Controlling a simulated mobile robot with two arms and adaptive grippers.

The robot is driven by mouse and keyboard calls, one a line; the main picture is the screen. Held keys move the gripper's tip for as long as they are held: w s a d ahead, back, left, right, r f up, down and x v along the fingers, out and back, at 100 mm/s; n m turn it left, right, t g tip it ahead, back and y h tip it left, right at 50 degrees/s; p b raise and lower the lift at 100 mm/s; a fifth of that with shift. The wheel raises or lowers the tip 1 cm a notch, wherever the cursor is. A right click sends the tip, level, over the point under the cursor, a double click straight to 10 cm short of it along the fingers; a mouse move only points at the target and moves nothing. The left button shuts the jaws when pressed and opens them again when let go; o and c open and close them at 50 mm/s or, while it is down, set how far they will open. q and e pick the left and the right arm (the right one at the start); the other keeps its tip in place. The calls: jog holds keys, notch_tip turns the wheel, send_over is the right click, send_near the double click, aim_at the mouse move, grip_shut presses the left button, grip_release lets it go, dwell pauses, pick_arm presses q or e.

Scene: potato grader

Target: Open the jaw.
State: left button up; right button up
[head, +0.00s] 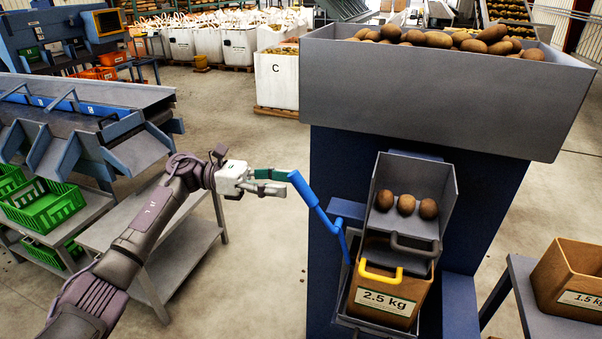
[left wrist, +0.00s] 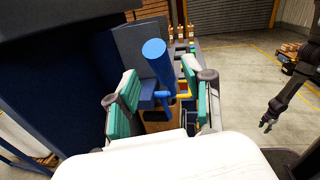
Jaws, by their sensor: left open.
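My left gripper (head: 268,184) is open at the upper end of a blue jointed lever (head: 318,210) on the left side of the dark blue machine. In the left wrist view the lever's round end (left wrist: 154,50) lies between the two teal-padded fingers of my left gripper (left wrist: 152,105), with gaps visible at both sides. Whether a finger touches it further down is hidden. A dark arm, apparently my right one, shows at the right of that view; its gripper (left wrist: 266,122) is too small to read.
The machine has a grey hopper (head: 440,95) of potatoes above and a chute (head: 445,190) with three potatoes. A 1.5 kg box (head: 565,275) stands right. A grey table (head: 175,250) stands left.

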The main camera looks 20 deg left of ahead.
aim_at(293, 184)
pick_arm(q)
jog(key=d, duration=0.2)
jog(key=d+p, duration=0.1)
jog(key=d, duration=0.1)
jog(key=shift+w+d+r, duration=0.15)
jog(key=shift+r, duration=0.05)
jog(key=shift+d+p, duration=0.25)
jog(key=shift+p, duration=0.05)
jog(key=shift+w+d+f, duration=0.1)
jog(key=shift+f, duration=0.05)
jog(key=c, duration=0.5)
grip_shut()
pick_arm(e)
jog(key=shift+w+a+r, duration=0.2)
jog(key=shift+w+r, duration=0.25)
jog(key=shift+r, duration=0.2)
jog(key=shift+w+a+r, duration=0.2)
jog(key=shift+w+r, duration=0.2)
jog(key=shift+r, duration=0.2)
